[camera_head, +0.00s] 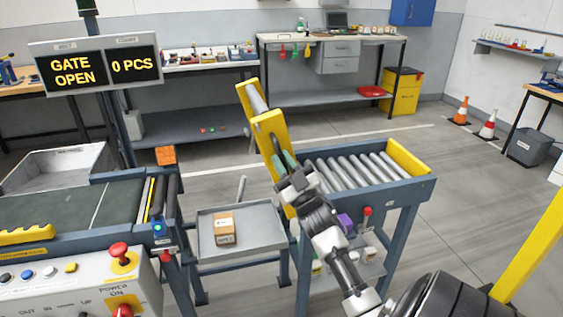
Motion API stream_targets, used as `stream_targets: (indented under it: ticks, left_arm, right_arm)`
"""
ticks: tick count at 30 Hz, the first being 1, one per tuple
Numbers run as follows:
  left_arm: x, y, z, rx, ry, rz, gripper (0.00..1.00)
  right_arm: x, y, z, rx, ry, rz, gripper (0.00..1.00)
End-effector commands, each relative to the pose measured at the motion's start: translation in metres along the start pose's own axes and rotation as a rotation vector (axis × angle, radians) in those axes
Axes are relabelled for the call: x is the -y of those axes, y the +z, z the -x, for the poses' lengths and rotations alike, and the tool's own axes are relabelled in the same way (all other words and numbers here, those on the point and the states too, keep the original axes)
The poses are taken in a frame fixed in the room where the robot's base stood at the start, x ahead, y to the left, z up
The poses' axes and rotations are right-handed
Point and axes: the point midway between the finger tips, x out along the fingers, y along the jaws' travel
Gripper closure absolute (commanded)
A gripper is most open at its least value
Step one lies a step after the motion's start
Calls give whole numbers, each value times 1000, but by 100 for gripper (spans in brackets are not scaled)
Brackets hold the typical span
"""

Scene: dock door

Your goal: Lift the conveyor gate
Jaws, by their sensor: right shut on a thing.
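The conveyor gate (268,122) is a narrow section with yellow sides and a grey roller. It stands steeply raised at the left end of the roller conveyor (350,170), its top leaning left. My right gripper (284,162) is shut on the gate at its right side, low down; the fingers partly hide the grip and the gate's lower part. A display sign (95,70) at the upper left reads GATE OPEN and 0 PCS. My left gripper is not in view.
A belt conveyor (80,212) stands at the left, behind a control panel (75,288) with a red button. A grey tray (262,233) with a small cardboard box (224,228) sits in the gap between the conveyors. Workbenches line the back; floor at right is mostly clear.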

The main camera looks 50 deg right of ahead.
Motion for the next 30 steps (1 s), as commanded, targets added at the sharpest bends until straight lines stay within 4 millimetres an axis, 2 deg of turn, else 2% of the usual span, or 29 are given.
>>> stream_targets:
  ticks: [1, 6, 17, 20, 30]
  left_arm:
    - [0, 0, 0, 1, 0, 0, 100]
    - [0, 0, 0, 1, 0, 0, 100]
    - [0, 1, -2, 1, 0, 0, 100]
    - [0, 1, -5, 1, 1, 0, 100]
    - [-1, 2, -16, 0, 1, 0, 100]
  right_arm:
    - [1, 2, 1, 4, -2, 1, 84]
    - [1, 1, 1, 4, -2, 1, 60]
    - [2, 1, 6, 3, -2, 0, 60]
    - [2, 3, 20, 6, -2, 0, 60]
    - [0, 3, 88, 7, 0, 0, 60]
